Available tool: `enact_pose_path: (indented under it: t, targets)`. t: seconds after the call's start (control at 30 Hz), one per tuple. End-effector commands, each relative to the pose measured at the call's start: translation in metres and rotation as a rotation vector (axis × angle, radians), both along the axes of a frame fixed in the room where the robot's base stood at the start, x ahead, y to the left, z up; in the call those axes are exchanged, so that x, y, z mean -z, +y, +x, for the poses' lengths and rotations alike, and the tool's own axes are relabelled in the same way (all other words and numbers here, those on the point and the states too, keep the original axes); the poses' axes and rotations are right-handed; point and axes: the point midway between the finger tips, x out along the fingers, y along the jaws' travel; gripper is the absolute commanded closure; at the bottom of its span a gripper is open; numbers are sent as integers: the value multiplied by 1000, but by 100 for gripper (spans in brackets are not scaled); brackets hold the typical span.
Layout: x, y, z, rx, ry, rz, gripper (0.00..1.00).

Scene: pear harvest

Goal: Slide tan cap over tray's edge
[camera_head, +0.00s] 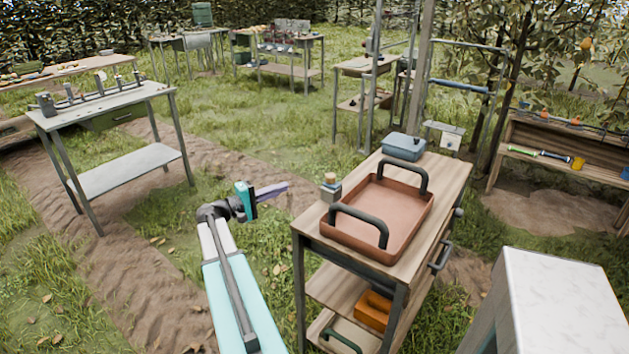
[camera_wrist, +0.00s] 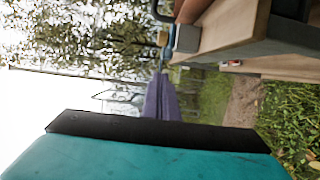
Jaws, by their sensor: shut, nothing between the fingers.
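The tan cap (camera_head: 330,178) sits on top of a small grey-blue block (camera_head: 331,191) at the table's left edge, just beside the terracotta tray. The terracotta tray (camera_head: 353,252) has two black arched handles and looks empty. My gripper (camera_head: 286,187), with purple fingers, is shut and empty, off the table to the left of the block with a gap between. The wrist view is turned sideways; my purple fingers (camera_wrist: 161,98) point toward the block (camera_wrist: 184,38) and the tan cap (camera_wrist: 162,38). Only part of the tray (camera_wrist: 192,10) shows there.
The wooden table (camera_head: 448,190) also holds a blue lidded box (camera_head: 403,146) behind the tray. Its lower shelf holds an orange bin (camera_head: 373,310). A white-topped stand (camera_head: 560,290) is close on the right.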

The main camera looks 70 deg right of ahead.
Motion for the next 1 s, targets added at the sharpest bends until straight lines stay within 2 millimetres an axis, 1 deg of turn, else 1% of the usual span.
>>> enact_pose_path:
  t: [0.07, 0.37, 0.57, 0.77, 1.0]
  targets:
    - [-3, -1, -1, 2, 1, -5, 100]
    - [-2, -1, 0, 0, 1, -3, 100]
    - [-2, -8, -4, -1, 1, -2, 100]
    - [-3, -26, -16, 1, 1, -2, 100]
    - [-3, -55, -34, 0, 0, -2, 100]
